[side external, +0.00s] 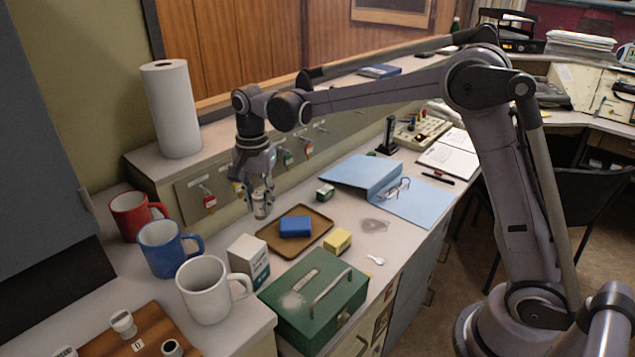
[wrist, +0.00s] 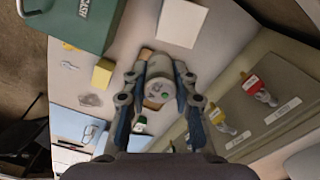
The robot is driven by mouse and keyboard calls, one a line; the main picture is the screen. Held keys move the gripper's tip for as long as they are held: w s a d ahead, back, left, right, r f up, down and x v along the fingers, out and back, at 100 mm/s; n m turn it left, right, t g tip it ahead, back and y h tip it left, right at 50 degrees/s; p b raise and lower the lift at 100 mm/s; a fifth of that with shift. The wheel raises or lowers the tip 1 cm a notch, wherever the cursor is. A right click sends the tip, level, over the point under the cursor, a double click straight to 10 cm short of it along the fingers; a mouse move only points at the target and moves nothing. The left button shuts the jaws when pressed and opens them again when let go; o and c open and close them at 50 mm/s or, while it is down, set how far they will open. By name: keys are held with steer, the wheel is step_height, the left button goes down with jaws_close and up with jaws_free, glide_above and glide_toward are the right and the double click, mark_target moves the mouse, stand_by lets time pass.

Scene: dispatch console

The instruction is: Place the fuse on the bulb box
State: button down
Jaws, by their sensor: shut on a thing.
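The fuse (side external: 262,208) is a small pale cylinder, held between the fingertips of my gripper (side external: 261,196). In the wrist view the round end of the fuse (wrist: 158,88) shows between the two fingers. My gripper is shut on it and points down, above the back left of the brown tray. The white and green carton (side external: 248,259), which looks like the bulb box, stands upright in front of my gripper, left of the tray. Its plain white top (wrist: 183,23) shows in the wrist view, apart from the fuse. Its lettering is too small to read.
The brown tray (side external: 268,238) holds a blue block (side external: 295,227). A green cash box (side external: 315,302), a white mug (side external: 206,290) and a blue mug (side external: 166,249) stand near the carton. A yellow block (side external: 338,241) lies right of the tray. Keys hang on the panel behind.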

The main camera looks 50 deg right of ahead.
steer(key=a+f, duration=0.1)
steer(key=w+a, duration=0.1)
steer(key=a+f, duration=0.1)
steer(key=a, duration=0.1)
steer(key=shift+w+f, duration=0.2)
steer(key=shift+f, duration=0.1)
steer(key=shift+a+f, duration=0.1)
steer(key=shift+f, duration=1.95)
steer(key=shift+f, duration=0.1)
steer(key=c, duration=1.1)
jaws_free()
steer(key=shift+o, duration=0.2)
